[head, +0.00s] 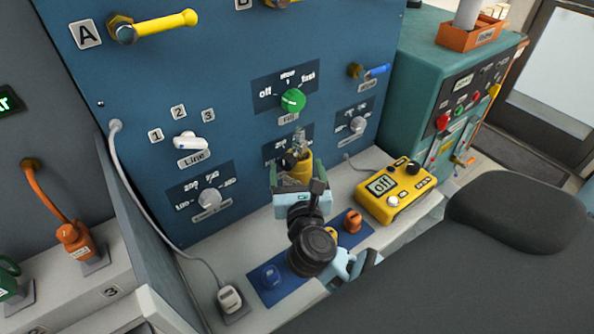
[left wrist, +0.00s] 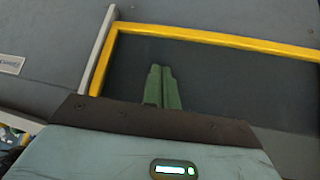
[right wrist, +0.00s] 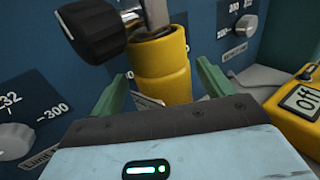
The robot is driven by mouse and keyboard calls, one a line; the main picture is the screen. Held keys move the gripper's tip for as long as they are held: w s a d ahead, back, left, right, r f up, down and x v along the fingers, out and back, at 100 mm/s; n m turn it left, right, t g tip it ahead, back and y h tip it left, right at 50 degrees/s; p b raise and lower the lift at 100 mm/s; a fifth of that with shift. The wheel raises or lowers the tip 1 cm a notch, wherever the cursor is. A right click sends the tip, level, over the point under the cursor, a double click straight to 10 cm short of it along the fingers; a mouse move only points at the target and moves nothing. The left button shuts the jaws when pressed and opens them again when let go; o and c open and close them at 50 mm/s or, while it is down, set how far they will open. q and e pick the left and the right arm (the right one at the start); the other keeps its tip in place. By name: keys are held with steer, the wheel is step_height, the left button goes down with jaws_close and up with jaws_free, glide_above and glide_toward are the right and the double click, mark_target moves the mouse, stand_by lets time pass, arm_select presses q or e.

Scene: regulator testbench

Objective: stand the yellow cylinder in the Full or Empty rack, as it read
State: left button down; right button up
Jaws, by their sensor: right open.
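The yellow cylinder (head: 304,165) stands upright by the blue panel, with a metal valve and black knob on top. It also shows close up in the right wrist view (right wrist: 163,80). My right gripper (head: 298,180) is open, with its green fingers on either side of the cylinder in the right wrist view (right wrist: 163,70). I cannot tell whether they touch it. The cylinder's base is hidden behind my gripper. My left gripper (left wrist: 162,70) is shut and empty, above a dark yellow-edged floor area, and is out of the head view. I cannot make out a Full or Empty rack.
A yellow meter (head: 396,190) reading "off" sits right of the cylinder. A blue mat (head: 300,288) with coloured fittings lies in front. The blue panel (head: 240,130) carries knobs and a green dial (head: 293,100). An orange holder (head: 468,36) stands on the teal cabinet (head: 425,62).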

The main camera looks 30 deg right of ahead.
steer(key=shift+r, duration=0.15)
steer(key=shift+s+a, duration=0.1)
steer(key=shift+s, duration=0.1)
steer(key=b+v, duration=0.1)
steer(key=v, duration=0.9)
steer(key=shift+b, duration=0.4)
arm_select(q)
steer(key=shift+s+f, duration=0.3)
steer(key=shift+f, duration=0.25)
steer(key=shift+s+f, duration=0.25)
steer(key=shift+f, duration=0.3)
arm_select(e)
steer(key=shift+v, duration=0.8)
steer(key=shift+c, duration=0.2)
